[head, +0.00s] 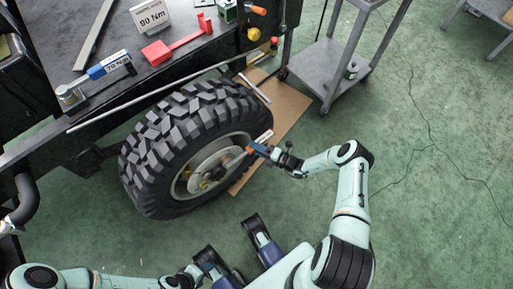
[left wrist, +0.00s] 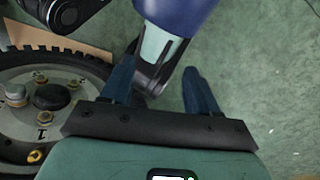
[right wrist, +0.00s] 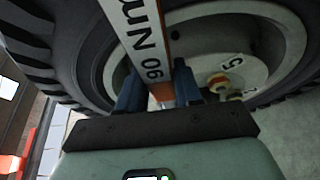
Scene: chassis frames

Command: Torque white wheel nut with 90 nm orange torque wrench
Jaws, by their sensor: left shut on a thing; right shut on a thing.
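My right gripper (head: 263,150) is shut on the orange torque wrench (head: 254,151), whose white label reads 90 Nm (right wrist: 150,40) in the right wrist view. The wrench lies across the wheel face; whether its head sits on a nut is hidden. The wheel (head: 195,150) has gold nuts (right wrist: 220,83) near a number 5. A pale, whitish nut (left wrist: 15,92) shows in the left wrist view, with a gold nut (left wrist: 36,157) below the number 1. My left gripper (left wrist: 160,90) has its fingers apart, with floor and part of my body visible between them and no held object visible.
A blue 70 Nm wrench (head: 105,67) and red wrench (head: 180,42) lie on the dark work surface (head: 120,30), near a 90 Nm sign (head: 151,14). A grey cart (head: 320,65) stands behind the wheel. Floor at right is clear.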

